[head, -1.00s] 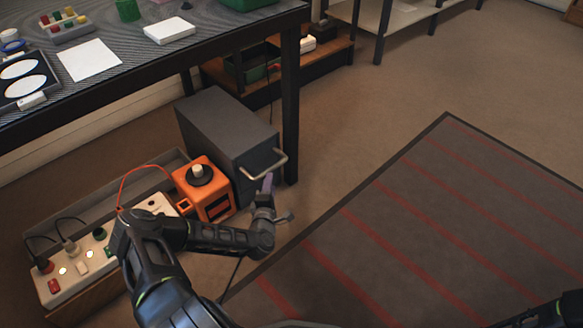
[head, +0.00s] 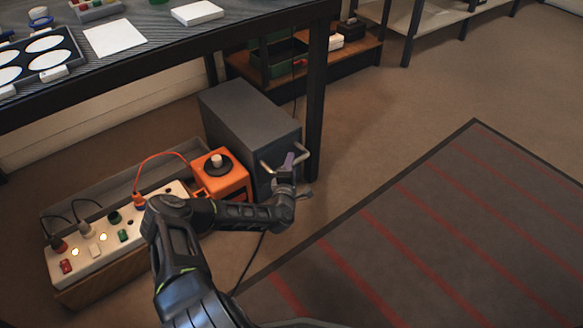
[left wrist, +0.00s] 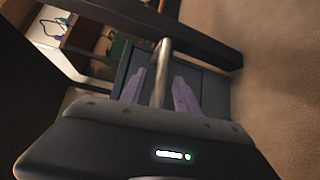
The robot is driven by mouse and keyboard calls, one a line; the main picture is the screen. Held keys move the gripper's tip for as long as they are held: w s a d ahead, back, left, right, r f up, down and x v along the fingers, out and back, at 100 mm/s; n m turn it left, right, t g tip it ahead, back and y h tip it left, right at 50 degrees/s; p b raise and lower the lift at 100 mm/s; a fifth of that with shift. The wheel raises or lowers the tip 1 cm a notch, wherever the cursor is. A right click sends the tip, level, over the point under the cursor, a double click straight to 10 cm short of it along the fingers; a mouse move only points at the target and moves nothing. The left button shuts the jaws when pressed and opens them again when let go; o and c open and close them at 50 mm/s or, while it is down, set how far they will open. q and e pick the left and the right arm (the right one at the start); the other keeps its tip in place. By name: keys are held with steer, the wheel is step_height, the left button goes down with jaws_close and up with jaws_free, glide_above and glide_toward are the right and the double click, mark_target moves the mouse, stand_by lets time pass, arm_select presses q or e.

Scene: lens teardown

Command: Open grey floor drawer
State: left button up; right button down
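The grey floor drawer (head: 245,115) is a dark grey box on the floor beside the table leg, and it looks shut. Its pale bar handle (head: 268,168) sticks out from the front face. My left gripper (head: 291,161) is at the handle and partly covers it and the front. In the left wrist view, the two purple fingers of my left gripper (left wrist: 160,88) stand apart on either side of the handle (left wrist: 161,65), with gaps showing between finger and bar. The drawer front (left wrist: 209,88) shows behind them. My right gripper is out of view.
An orange box (head: 222,182) with a black dial stands left of the drawer, close to my left forearm. A white power strip (head: 85,258) with plugs lies further left. The table leg (head: 316,105) rises just right of the drawer. Floor (head: 370,150) in front right is clear, with a striped mat (head: 440,230).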

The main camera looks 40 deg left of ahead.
arm_select(q)
steer(key=shift+w+a, duration=0.15)
steer(key=shift+w, duration=0.25)
steer(key=shift+c, duration=0.5)
jaws_close()
stand_by(0.7)
